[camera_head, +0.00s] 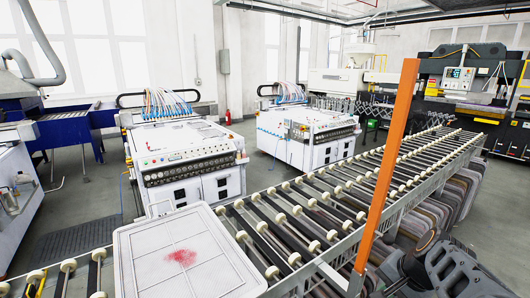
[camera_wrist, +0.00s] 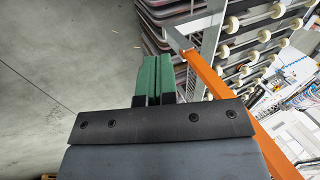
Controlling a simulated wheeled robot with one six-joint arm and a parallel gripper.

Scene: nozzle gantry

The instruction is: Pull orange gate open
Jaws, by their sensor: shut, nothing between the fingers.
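The orange gate (camera_head: 389,150) is a long flat bar. In the head view it rises, leaning slightly right, at the near side of the roller conveyor. In the wrist view the orange bar (camera_wrist: 233,102) runs from upper middle to lower right, with a bent end near the conveyor frame. My gripper (camera_wrist: 155,60) has green fingers pressed together, with nothing between them. In the picture it lies just left of the bar, with a visible gap. Its exact depth relative to the bar is unclear. In the head view my dark arm shows at lower right, but the fingers cannot be made out.
The roller conveyor (camera_head: 330,212) runs diagonally across the head view. A white tray (camera_head: 150,262) with a red smear lies on it at front left. Curved stacked pieces (camera_head: 440,213) sit beneath its right side. White machines stand behind. Bare grey floor (camera_wrist: 60,60) fills the wrist view's left.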

